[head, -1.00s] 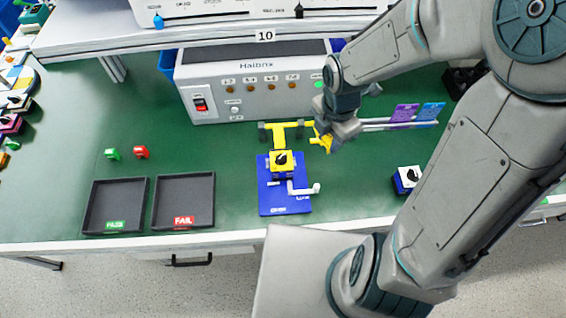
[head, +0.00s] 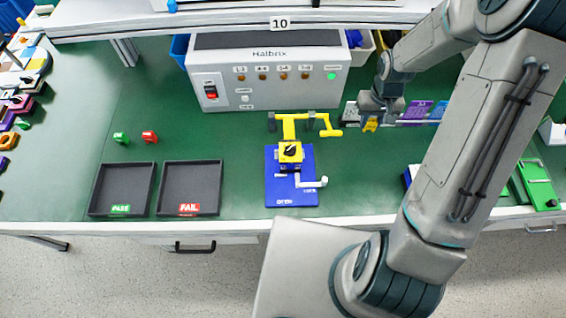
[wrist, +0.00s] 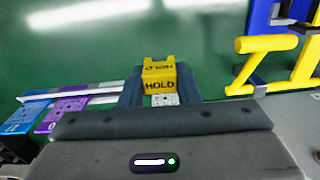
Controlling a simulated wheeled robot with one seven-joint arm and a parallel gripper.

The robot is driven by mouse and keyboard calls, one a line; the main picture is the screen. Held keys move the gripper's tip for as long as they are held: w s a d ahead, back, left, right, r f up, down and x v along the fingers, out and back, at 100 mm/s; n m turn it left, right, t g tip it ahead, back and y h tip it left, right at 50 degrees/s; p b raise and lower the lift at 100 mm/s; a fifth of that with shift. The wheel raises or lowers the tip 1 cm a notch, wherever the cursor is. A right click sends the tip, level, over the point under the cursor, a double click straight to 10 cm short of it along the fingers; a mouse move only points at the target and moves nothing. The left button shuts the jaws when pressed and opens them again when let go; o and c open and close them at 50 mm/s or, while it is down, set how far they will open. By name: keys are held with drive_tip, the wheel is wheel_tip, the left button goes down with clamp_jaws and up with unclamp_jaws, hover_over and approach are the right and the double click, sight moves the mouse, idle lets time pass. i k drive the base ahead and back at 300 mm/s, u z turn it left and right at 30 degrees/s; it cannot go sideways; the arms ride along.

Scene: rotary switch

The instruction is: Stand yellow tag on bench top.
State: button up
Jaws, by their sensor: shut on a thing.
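The yellow tag (wrist: 159,84) reads HOLD and sits between the two fingers of my gripper (wrist: 160,92) in the wrist view. In the head view my gripper (head: 371,112) is shut on the yellow tag (head: 371,125), right of the yellow-and-blue fixture. Green bench top (head: 240,135) shows around and behind the tag. I cannot tell whether the tag touches the bench.
A blue-based fixture (head: 277,195) with yellow arms (head: 329,127) stands left of my gripper. Purple (head: 417,108) and blue tags stand in a row to the right. The Halbrix box (head: 267,73) is behind. Black PASS (head: 123,180) and FAIL (head: 192,178) trays lie at left.

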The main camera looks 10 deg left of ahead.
sight(182, 140)
drive_tip(key=k, duration=1)
drive_tip(key=u, duration=2.2)
drive_tip(key=i, duration=1.7)
drive_tip(key=z, duration=1.75)
